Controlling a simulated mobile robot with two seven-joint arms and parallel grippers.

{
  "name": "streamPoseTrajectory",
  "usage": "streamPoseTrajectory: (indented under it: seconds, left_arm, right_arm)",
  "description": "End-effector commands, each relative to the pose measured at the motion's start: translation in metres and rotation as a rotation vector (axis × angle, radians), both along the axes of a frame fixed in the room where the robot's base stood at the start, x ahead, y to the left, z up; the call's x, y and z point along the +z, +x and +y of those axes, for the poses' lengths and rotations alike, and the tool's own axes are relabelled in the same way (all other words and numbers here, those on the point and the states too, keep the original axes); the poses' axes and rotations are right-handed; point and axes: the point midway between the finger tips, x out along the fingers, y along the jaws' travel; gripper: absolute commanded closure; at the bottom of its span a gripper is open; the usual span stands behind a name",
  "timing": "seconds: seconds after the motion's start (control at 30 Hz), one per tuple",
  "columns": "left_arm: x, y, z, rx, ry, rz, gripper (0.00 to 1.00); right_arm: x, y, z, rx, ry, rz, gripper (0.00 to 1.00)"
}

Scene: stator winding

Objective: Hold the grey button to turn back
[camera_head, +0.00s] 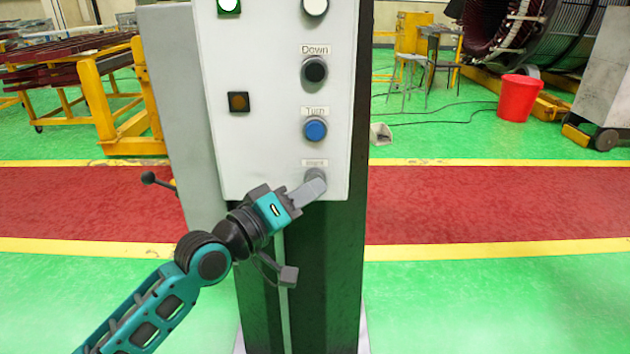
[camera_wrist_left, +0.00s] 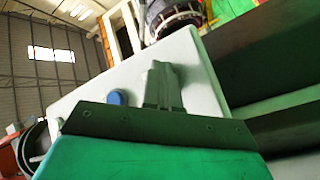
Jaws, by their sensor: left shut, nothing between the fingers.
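The grey button (camera_head: 316,175) is the lowest one on the white control panel (camera_head: 270,140). It is mostly hidden behind the fingertips of my left gripper (camera_head: 312,190). My left gripper is shut with nothing between its fingers, and its tips overlap the button from the lower left. I cannot tell if the button is pressed in. The left wrist view shows the shut fingers (camera_wrist_left: 163,85) against the white panel (camera_wrist_left: 195,75), with the blue button (camera_wrist_left: 116,97) to their left. My right gripper is not in view.
Above the grey button are the blue Turn button (camera_head: 315,131), the black Down button (camera_head: 314,69) and a white button (camera_head: 315,6). An amber lamp (camera_head: 238,102) and a lit green lamp (camera_head: 228,5) sit at left. A red bucket (camera_head: 518,98) stands on the floor behind.

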Motion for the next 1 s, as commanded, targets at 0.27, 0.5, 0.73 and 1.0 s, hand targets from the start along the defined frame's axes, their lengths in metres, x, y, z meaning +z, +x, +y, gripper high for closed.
streamPoseTrajectory:
  seconds: [0.27,0.5,0.73,1.0]
  left_arm:
    - [0.001,-0.004,0.001,0.001,0.0,0.0,1.0]
    - [0.001,-0.016,0.0,0.001,0.0,0.001,1.0]
    - [0.0,-0.016,0.0,0.0,0.0,0.0,1.0]
    - [0.003,-0.032,0.0,0.0,0.0,0.002,1.0]
  right_arm:
    - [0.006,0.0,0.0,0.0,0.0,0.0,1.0]
    - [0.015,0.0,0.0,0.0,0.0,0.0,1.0]
    - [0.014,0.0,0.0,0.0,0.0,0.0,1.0]
    - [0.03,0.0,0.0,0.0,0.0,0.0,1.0]
